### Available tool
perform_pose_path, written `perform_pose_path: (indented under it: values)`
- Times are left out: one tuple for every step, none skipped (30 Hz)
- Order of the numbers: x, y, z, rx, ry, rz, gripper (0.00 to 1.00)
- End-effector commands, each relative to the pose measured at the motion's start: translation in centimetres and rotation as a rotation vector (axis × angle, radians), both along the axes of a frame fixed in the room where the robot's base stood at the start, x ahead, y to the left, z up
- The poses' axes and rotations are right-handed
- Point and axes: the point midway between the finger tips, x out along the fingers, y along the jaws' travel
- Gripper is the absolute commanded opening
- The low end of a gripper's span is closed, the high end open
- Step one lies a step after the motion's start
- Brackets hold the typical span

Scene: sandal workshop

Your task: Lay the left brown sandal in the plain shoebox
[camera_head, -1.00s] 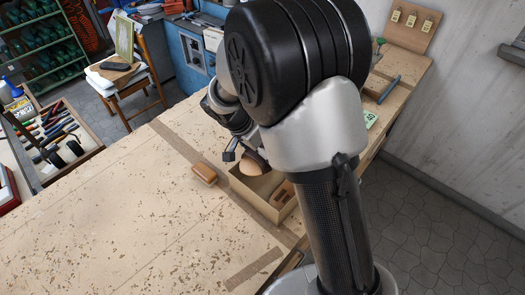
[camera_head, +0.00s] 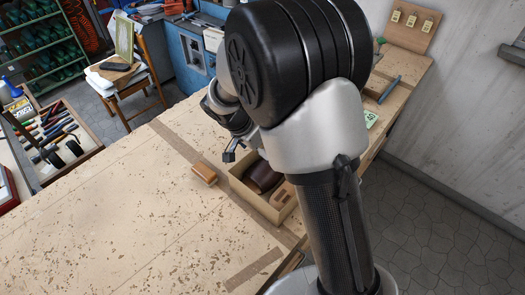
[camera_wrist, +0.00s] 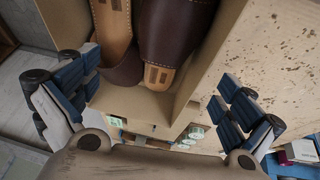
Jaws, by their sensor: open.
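The plain shoebox (camera_head: 238,186) stands open on the bench, partly behind my arm. A dark brown sandal (camera_head: 262,177) lies inside it. In the wrist view two brown sandals lie side by side in the box (camera_wrist: 136,104), one at left (camera_wrist: 112,25) and one at right (camera_wrist: 178,28), their far parts cut off by the frame. I cannot tell which is the left one of the pair. My gripper (camera_wrist: 150,100) is open and empty, its fingers spread to either side of the box's near end, apart from the sandals. In the head view its tip (camera_head: 230,154) shows above the box's far left side.
A small wooden block or brush (camera_head: 204,173) lies left of the box. The worn bench top (camera_head: 130,215) is clear to the left. A tool tray (camera_head: 60,140) stands at far left, and a chair (camera_head: 125,75) behind.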

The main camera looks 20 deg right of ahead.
Motion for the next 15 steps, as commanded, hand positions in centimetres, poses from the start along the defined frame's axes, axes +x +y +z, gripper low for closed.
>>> perform_pose_path:
  values:
    - [0.0,0.0,0.3,0.000,0.000,0.000,1.00]
    - [0.0,0.0,0.5,-0.001,0.001,0.001,1.00]
    - [0.0,0.0,0.8,-0.001,0.001,0.001,1.00]
    - [0.0,0.0,1.0,-0.001,0.001,0.001,1.00]
    - [0.0,0.0,1.3,-0.001,0.001,0.001,1.00]
    - [0.0,0.0,1.7,-0.001,0.002,0.000,1.00]
    - [0.0,0.3,2.3,0.000,-0.004,0.002,1.00]
    - [0.0,0.7,2.9,0.000,-0.007,0.002,1.00]
    - [-0.1,1.1,3.8,0.002,-0.007,0.002,1.00]
    - [-0.2,1.4,4.5,0.002,-0.007,0.002,1.00]
    - [-0.3,1.6,5.2,0.001,-0.006,0.002,1.00]
    - [-0.5,2.0,6.0,0.001,-0.005,0.001,1.00]
    - [-0.5,2.3,6.7,0.001,-0.006,0.002,1.00]
    - [-0.6,2.5,7.3,0.001,-0.005,0.002,1.00]
    - [-0.7,2.9,8.1,0.001,-0.005,0.001,1.00]
